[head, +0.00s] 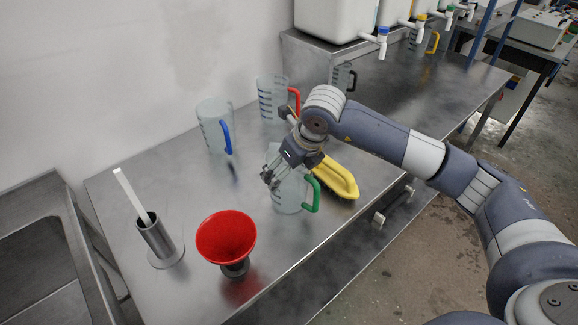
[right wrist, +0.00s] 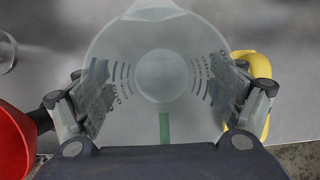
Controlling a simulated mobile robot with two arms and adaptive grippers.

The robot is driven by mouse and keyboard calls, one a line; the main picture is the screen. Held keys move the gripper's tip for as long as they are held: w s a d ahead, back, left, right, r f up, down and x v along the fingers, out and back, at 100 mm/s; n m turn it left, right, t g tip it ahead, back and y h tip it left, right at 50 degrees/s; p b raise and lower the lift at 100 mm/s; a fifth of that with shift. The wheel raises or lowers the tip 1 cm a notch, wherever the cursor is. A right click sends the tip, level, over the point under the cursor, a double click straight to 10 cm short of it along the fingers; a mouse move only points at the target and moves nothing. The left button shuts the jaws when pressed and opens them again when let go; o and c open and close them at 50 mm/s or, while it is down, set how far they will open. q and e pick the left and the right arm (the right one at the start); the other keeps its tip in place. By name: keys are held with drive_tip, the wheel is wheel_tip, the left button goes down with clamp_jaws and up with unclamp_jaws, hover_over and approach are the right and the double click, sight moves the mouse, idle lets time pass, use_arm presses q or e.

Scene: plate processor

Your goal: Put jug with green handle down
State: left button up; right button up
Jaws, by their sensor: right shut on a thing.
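The clear jug with the green handle (head: 290,192) is near the front edge of the steel table in the head view, its green handle on the right side. My right gripper (head: 282,172) is shut on this jug from above. In the right wrist view, the two fingers of the gripper (right wrist: 165,100) press on either side of the jug (right wrist: 162,75), and a strip of green shows below its base. I cannot tell whether the jug's base touches the table. My left gripper is not in view.
A red funnel (head: 226,236) and a metal cylinder with a white stick (head: 155,238) stand to the left. Jugs with blue (head: 214,125), red (head: 271,97) and black (head: 342,76) handles stand behind. The steel table (head: 185,190) is clear at centre left.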

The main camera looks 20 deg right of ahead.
drive_tip(key=shift+f, duration=0.2)
drive_tip(key=shift+f+b, duration=0.2)
drive_tip(key=shift+b, duration=0.1)
drive_tip(key=o, duration=1)
drive_tip(key=shift+r, duration=0.1)
drive_tip(key=shift+c, duration=0.2)
